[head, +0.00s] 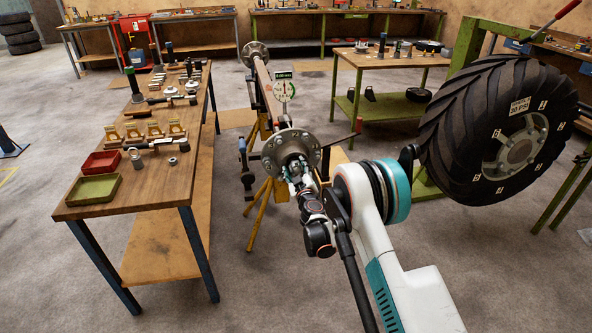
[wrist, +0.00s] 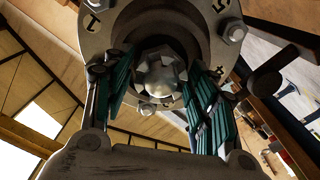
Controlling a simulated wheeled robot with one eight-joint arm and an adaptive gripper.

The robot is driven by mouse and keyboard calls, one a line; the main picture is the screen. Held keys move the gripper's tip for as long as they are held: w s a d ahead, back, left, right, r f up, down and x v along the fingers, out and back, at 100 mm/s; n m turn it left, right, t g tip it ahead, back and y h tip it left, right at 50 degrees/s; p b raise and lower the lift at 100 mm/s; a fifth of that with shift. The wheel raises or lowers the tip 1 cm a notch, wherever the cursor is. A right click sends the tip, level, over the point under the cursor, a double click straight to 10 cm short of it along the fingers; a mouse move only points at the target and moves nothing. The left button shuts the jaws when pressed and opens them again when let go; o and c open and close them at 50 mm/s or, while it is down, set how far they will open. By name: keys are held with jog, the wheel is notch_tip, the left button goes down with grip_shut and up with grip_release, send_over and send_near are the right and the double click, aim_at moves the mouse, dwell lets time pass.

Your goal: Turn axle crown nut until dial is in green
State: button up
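The axle (head: 263,88) runs away from me on yellow stands, with a round flanged hub (head: 272,158) at its near end. The silver crown nut (wrist: 160,74) sits in the middle of the hub in the wrist view. My gripper (wrist: 158,88) has one teal-padded finger on each side of the nut, with dark gaps between pads and nut; contact is not visible. In the head view my gripper (head: 295,172) hides the nut. A white dial (head: 284,91) with a small green-framed readout (head: 283,75) stands above the hub; its needle and zone are too small to read surely.
A wooden bench (head: 150,185) on the left holds a red tray (head: 101,163), a green tray (head: 93,189) and several small parts. A large tyre (head: 470,130) hangs at the right by a green frame. A red-tipped lever (head: 357,128) stands right of the hub.

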jog(key=c, duration=0.6)
jog(key=shift+n, duration=0.4)
jog(key=n, duration=0.4)
jog(key=shift+a+f+n, duration=0.1)
jog(key=shift+n, duration=0.3)
jog(key=n, duration=0.6)
jog(key=shift+s+f, duration=0.1)
jog(key=shift+f, duration=0.05)
jog(key=o, duration=1)
jog(key=shift+o, duration=0.2)
